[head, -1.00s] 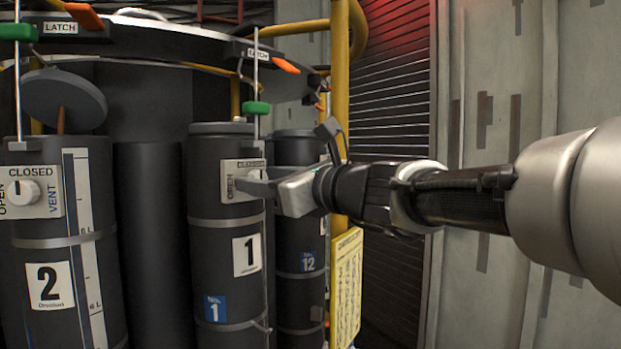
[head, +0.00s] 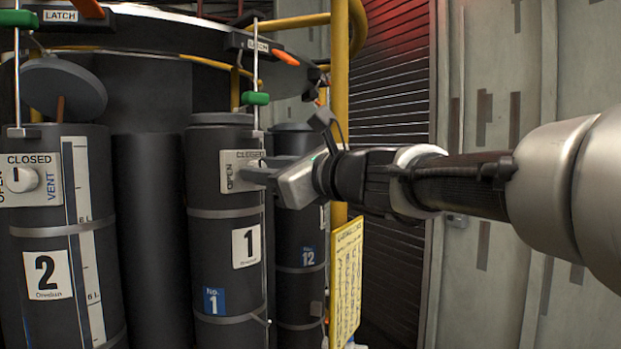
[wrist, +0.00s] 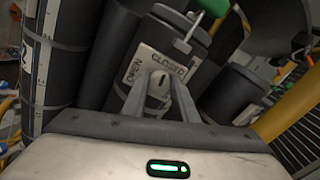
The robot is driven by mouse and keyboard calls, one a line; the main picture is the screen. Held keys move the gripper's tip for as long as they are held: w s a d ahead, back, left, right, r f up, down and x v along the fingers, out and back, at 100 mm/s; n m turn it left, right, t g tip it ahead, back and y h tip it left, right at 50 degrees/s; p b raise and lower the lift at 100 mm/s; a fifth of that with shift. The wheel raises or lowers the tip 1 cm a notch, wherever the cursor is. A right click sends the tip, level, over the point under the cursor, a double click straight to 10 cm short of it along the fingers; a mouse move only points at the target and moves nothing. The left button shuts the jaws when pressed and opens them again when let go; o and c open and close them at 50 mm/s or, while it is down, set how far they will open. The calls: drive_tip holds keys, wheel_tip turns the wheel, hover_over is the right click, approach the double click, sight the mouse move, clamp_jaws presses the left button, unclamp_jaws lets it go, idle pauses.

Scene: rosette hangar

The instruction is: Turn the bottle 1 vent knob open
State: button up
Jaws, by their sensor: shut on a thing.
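Bottle 1 (head: 227,270) is a dark grey cylinder with a white "1" label. Its pale vent plate (head: 230,180) is near the top, marked OPEN on the left side and CLOSED along the top. The vent knob (wrist: 159,84) is pale and sits between my two fingers in the wrist view. My gripper (head: 250,174) reaches in from the right and is shut on this knob; its fingers also show in the wrist view (wrist: 160,94). In the head view the fingers hide most of the knob. I cannot tell its exact setting.
Bottle 2 (head: 48,245) stands to the left with its own knob (head: 22,179) at a CLOSED plate. Bottle 12 (head: 300,285) stands behind on the right. A yellow pipe (head: 339,100) and a yellow sign (head: 346,280) are close to my wrist. A green-handled latch rod (head: 255,98) rises above bottle 1.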

drive_tip(key=shift+f+n+b, duration=0.2)
drive_tip(key=shift+n+b, duration=7.1)
drive_tip(key=shift+n, duration=1)
drive_tip(key=o, duration=1.1)
drive_tip(key=shift+c, duration=0.2)
drive_tip(key=shift+s, duration=0.1)
drive_tip(key=b+v, duration=0.1)
drive_tip(key=v, duration=1.6)
drive_tip(key=shift+d, duration=0.2)
drive_tip(key=shift+s, duration=0.15)
